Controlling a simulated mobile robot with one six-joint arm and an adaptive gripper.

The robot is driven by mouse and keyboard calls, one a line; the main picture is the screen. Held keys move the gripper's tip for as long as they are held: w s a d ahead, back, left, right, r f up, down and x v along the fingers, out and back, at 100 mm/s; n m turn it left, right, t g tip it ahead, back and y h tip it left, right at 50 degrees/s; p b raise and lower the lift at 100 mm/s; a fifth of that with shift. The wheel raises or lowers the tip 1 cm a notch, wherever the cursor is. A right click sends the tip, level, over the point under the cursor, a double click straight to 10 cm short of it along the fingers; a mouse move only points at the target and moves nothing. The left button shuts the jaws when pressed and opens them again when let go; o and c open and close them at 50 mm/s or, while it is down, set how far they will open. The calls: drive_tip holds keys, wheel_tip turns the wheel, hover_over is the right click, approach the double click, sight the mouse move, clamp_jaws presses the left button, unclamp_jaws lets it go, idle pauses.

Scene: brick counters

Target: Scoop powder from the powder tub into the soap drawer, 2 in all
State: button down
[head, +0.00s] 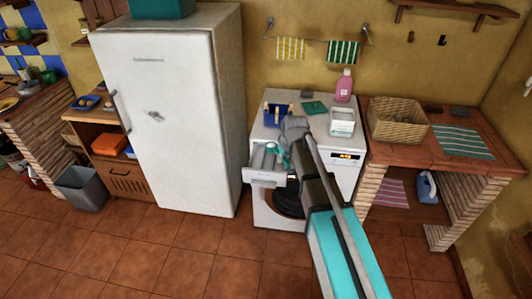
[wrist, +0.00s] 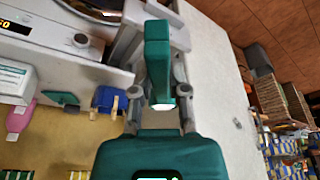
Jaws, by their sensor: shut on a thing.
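My gripper (wrist: 158,95) is shut on a teal scoop (wrist: 157,50), which reaches forward between the fingers in the wrist view. In the head view the scoop (head: 272,148) is small and held over the open soap drawer (head: 264,178), at the left front of the washing machine. The drawer (wrist: 123,47) also shows partly behind the scoop in the wrist view. I cannot tell whether the scoop or the drawer holds powder. The white open-topped powder tub (head: 342,127) stands on the right of the machine top; its side shows in the wrist view (wrist: 14,82).
A white fridge (head: 170,120) rises to the left. A brick counter (head: 410,150) with a wicker basket (head: 396,120) is to the right.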

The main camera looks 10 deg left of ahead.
drive_tip(key=shift+w+a+f+b, duration=0.15)
drive_tip(key=shift+w+f+b, duration=0.2)
drive_tip(key=shift+w, duration=0.05)
drive_tip(key=w+a+f+m+t+h+b, duration=0.1)
drive_tip(key=w+a+f+m+h+b, duration=0.1)
drive_tip(key=w+a+f+m+b, duration=0.5)
drive_tip(key=w+a+f+b, duration=0.1)
drive_tip(key=w+b, duration=0.1)
drive_tip(key=w, duration=0.2)
drive_tip(key=shift+w+a+f+t, duration=0.15)
drive_tip(key=shift+w+f+t, duration=0.15)
drive_tip(key=shift+t, duration=0.1)
drive_tip(key=shift+s+f, duration=0.1)
drive_tip(key=shift+f, duration=0.05)
drive_tip(key=shift+d+f+m+t+y+b, duration=0.2)
drive_tip(key=shift+f+m+y+b, duration=0.4)
drive_tip(key=shift+y+b, duration=1.35)
drive_tip(key=shift+d+f+m+t+y+b, duration=0.2)
drive_tip(key=shift+f+y+b, duration=0.7)
drive_tip(key=shift+y+b, duration=1)
drive_tip(key=shift+d+f+m+t+y+b, duration=0.15)
drive_tip(key=shift+f+m+y+b, duration=0.5)
drive_tip(key=shift+y+b, duration=1.3)
drive_tip(key=shift+f+h+b, duration=0.1)
drive_tip(key=shift+h+b, duration=0.3)
drive_tip(key=shift+b, duration=0.4)
